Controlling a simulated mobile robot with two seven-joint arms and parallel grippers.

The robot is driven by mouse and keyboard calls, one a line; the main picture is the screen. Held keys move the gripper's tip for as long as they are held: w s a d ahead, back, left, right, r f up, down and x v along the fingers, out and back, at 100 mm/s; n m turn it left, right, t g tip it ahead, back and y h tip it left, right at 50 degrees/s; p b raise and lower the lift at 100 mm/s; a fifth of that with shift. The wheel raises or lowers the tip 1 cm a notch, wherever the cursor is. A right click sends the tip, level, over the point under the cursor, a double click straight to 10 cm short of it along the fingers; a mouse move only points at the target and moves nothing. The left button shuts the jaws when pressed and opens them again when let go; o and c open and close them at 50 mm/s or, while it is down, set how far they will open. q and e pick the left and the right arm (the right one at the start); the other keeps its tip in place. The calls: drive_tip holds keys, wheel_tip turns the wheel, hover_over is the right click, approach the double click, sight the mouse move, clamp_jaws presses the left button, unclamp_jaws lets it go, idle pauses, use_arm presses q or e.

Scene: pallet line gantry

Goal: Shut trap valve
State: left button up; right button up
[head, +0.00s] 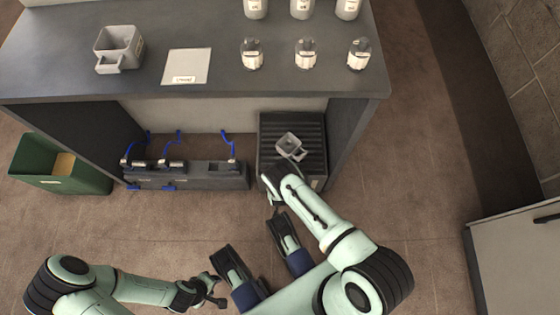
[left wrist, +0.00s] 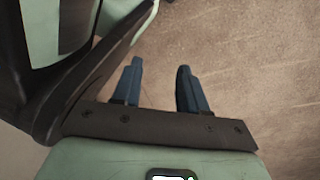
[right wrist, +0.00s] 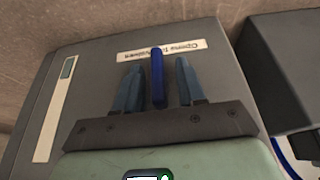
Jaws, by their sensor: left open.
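A blue lever (right wrist: 157,78) stands upright in the right wrist view, against a grey box front with an upside-down label (right wrist: 162,50). My right gripper (right wrist: 157,82) is open, with one finger on each side of the lever and a visible gap on both sides. In the head view my right gripper (head: 268,188) is at the front of the dark ribbed box (head: 312,130), and my arm hides the lever there. I cannot read which valve it is. My left gripper (head: 220,292) is open and empty above the floor, and its fingers show in the left wrist view (left wrist: 158,88).
A grey cup (head: 289,146) sits on the ribbed box. Left of it is a low pipe unit (head: 205,180) with blue handles and hoses. A green bin (head: 90,181) stands farther left. The bench top (head: 215,75) overhangs these. Floor at left front is clear.

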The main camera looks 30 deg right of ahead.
use_arm(q)
drive_tip(key=w+d+r+t+p, duration=0.1)
drive_tip(key=w+r+t+p, duration=0.3)
drive_tip(key=w+r, duration=0.45)
drive_tip(key=s+d+r+m+g+h+p, duration=0.1)
drive_tip(key=s+d+r+g+p, duration=0.2)
drive_tip(key=s, duration=0.5)
drive_tip(key=shift+s+d+r+p, duration=0.15)
drive_tip(key=shift+d+r+p, duration=0.7)
drive_tip(key=shift+r+p, duration=0.6)
use_arm(e)
drive_tip(key=v, duration=1.3)
drive_tip(key=shift+r, duration=0.2)
use_arm(q)
drive_tip(key=shift+f, duration=0.2)
